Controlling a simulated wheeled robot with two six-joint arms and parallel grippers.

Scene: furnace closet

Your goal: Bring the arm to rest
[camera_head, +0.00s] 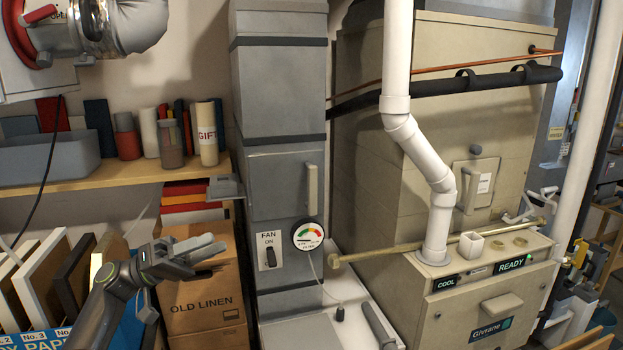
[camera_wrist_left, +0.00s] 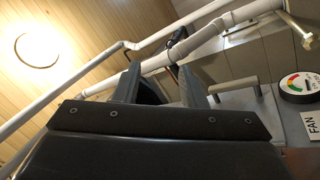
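My left arm comes in from the lower left in the head view. My left gripper (camera_head: 218,243) is raised in front of the "OLD LINEN" box (camera_head: 205,285), pointing right toward the grey duct. Its two fingers are apart in the left wrist view (camera_wrist_left: 163,85), with nothing seen held between them. The fan switch (camera_head: 270,257) and the round filter gauge (camera_head: 308,236) are on the duct to the right of the gripper, apart from it. My right gripper does not show.
A wooden shelf (camera_head: 110,182) with books, cans and a grey bin (camera_head: 48,157) is above left. Framed panels (camera_head: 60,275) stand lower left. The furnace (camera_head: 480,305) with a white pipe (camera_head: 425,160) and a brass rod (camera_head: 385,252) is at right.

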